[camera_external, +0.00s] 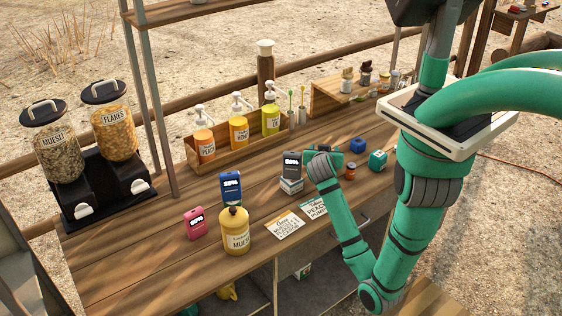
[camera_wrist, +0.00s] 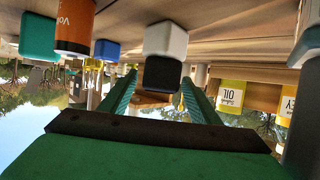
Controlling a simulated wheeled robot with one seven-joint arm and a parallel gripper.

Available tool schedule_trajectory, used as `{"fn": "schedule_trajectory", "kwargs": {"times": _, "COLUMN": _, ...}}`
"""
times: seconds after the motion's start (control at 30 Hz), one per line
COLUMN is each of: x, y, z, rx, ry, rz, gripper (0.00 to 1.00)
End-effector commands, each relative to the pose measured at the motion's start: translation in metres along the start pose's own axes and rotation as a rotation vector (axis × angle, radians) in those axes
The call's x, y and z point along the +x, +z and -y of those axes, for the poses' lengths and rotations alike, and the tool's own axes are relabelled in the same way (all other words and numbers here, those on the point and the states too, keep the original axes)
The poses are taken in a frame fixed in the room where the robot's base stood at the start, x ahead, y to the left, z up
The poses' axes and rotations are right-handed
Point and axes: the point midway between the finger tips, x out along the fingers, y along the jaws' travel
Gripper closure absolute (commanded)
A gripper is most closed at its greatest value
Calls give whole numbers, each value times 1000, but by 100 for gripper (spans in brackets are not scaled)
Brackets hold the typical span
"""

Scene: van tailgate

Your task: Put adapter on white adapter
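The white adapter (camera_external: 291,187) is a small pale block on the table, left of my gripper (camera_external: 318,158). A dark block with a percent display (camera_external: 291,163) shows directly above it. In the wrist view, which is upside down, the white block (camera_wrist: 166,39) is against the table and a black block (camera_wrist: 162,74) adjoins its upper side, apparently resting on it. My gripper (camera_wrist: 158,84) is open, its green fingers on either side of the black block with small gaps. A blue block (camera_external: 357,146) and a teal block (camera_external: 378,159) stand to the right.
A small orange jar (camera_external: 349,170) stands near the teal block. A blue device (camera_external: 231,188), a pink device (camera_external: 195,223) and a yellow muesli bottle (camera_external: 235,232) stand left. Two cards (camera_external: 285,225) lie in front. A rack of pump bottles (camera_external: 238,131) stands behind.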

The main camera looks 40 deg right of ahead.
Motion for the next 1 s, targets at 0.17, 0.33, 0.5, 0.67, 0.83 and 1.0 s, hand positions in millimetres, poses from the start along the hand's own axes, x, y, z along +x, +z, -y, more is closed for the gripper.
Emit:
{"fn": "schedule_trajectory", "kwargs": {"times": 0.17, "x": 0, "y": 0, "z": 0, "rx": 0, "ry": 0, "rz": 0, "gripper": 44}}
{"fn": "schedule_trajectory", "kwargs": {"times": 0.33, "x": -1, "y": -4, "z": -1, "rx": 1, "ry": 1, "rz": -1, "gripper": 44}}
{"fn": "schedule_trajectory", "kwargs": {"times": 0.5, "x": -22, "y": -2, "z": 1, "rx": 1, "ry": -3, "rz": 1, "gripper": 44}}
{"fn": "schedule_trajectory", "kwargs": {"times": 0.67, "x": -55, "y": -2, "z": 1, "rx": 1, "ry": -4, "rz": 1, "gripper": 44}}
{"fn": "schedule_trajectory", "kwargs": {"times": 0.83, "x": -87, "y": -3, "z": 1, "rx": 0, "ry": -4, "rz": 0, "gripper": 44}}
{"fn": "schedule_trajectory", "kwargs": {"times": 1.0, "x": -110, "y": -3, "z": 1, "rx": 0, "ry": -2, "rz": 0, "gripper": 44}}
